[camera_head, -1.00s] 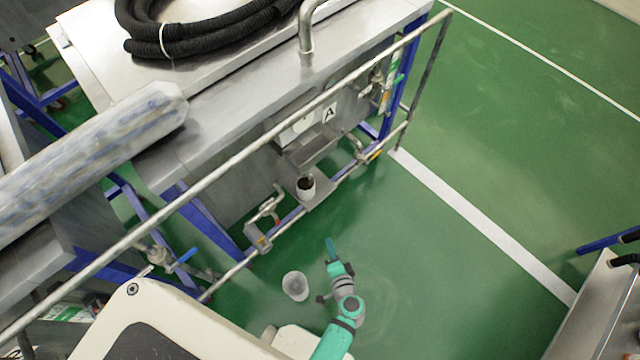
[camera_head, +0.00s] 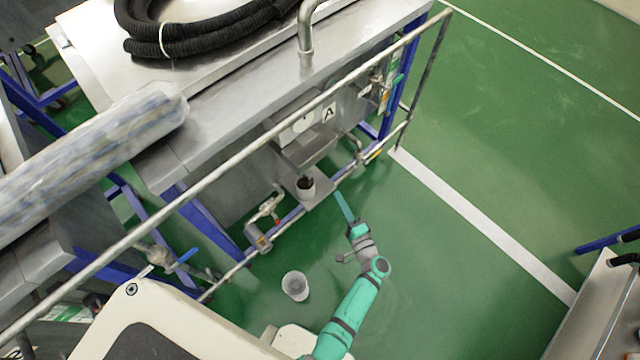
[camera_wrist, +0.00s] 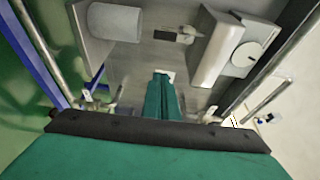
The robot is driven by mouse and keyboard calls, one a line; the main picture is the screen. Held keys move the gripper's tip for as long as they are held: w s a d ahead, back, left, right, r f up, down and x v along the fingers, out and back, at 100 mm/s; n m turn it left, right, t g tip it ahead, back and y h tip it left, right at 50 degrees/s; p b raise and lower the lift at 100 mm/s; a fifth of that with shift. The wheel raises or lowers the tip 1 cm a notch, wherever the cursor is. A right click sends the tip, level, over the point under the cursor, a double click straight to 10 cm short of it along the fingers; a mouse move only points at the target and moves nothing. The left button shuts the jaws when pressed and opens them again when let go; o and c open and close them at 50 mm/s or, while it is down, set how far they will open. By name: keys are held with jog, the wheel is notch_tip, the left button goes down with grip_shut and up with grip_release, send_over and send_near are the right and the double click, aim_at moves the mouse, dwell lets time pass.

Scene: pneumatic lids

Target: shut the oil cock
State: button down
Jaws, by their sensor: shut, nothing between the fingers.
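My gripper (camera_head: 343,207) is shut and empty, its thin teal fingers pointing up toward the machine's low front, to the right of the cup shelf. In the wrist view its fingers (camera_wrist: 163,98) lie together. Several small cocks show on the machine's low front: one with a reddish part (camera_head: 272,208) left of the shelf, a pipe fitting (camera_head: 354,143) right of it, and a blue-handled one (camera_head: 184,258) at lower left. I cannot tell which is the oil cock. No contact with any cock shows.
A cup with dark contents (camera_head: 306,188) stands on the small shelf. A handrail (camera_head: 235,165) crosses diagonally before the machine, and a lower pipe (camera_head: 290,217) runs along its front. A pale round container (camera_head: 295,286) is on the green floor. Open floor lies right.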

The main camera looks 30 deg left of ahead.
aim_at(311, 181)
jog(key=shift+w+a, duration=0.1)
jog(key=x, duration=1)
jog(key=s, duration=0.2)
jog(key=s+a, duration=0.1)
jog(key=s, duration=0.1)
jog(key=shift+a, duration=0.15)
jog(key=shift+s+m, duration=0.15)
jog(key=shift+m, duration=0.15)
